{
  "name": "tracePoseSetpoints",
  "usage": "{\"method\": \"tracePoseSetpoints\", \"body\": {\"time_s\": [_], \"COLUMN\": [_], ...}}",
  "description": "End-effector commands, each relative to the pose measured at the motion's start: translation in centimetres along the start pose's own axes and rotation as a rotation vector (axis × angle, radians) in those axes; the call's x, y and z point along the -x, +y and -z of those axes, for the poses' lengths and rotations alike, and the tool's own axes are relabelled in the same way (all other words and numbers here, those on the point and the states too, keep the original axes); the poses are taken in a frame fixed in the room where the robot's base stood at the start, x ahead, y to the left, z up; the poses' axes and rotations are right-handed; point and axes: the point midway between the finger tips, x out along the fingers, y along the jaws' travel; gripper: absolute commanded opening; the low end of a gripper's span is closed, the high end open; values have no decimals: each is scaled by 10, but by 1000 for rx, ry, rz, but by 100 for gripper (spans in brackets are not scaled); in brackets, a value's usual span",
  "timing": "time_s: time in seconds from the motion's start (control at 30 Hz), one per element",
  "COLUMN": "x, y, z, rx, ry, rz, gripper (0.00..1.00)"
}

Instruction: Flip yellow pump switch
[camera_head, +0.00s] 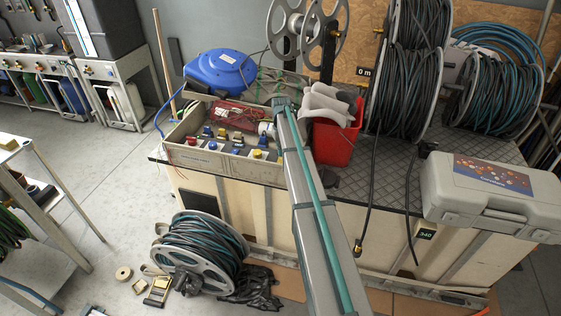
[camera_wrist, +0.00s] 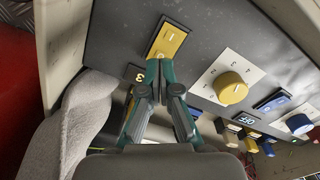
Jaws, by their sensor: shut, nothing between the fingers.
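In the wrist view a yellow rocker switch (camera_wrist: 168,42) with markings sits in a dark frame on the grey control panel (camera_wrist: 225,45). My gripper (camera_wrist: 158,64) is shut and empty, its fingertips at the lower end of this switch. I cannot tell whether they touch it. A yellow rotary knob (camera_wrist: 230,88) on a white plate is to the right of the switch. In the head view the control box (camera_head: 197,159) stands on the workbench, and my arm hides part of it.
A blue switch (camera_wrist: 272,99) and a blue knob (camera_wrist: 300,123) lie farther right on the panel. Grey-white cloth (camera_wrist: 85,115) hangs at the left, beside my gripper; in the head view it tops a red bucket (camera_head: 333,142). A blue reel (camera_head: 220,72) stands behind the box.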

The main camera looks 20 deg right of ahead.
Motion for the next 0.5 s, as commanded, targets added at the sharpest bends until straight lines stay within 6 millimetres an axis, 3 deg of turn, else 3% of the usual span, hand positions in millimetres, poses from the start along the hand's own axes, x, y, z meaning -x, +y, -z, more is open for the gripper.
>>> {"method": "tracePoseSetpoints", "body": {"time_s": [0.5], "x": [-6], "y": [0], "z": [0], "rx": [0], "ry": [0], "rz": [0], "gripper": [0]}}
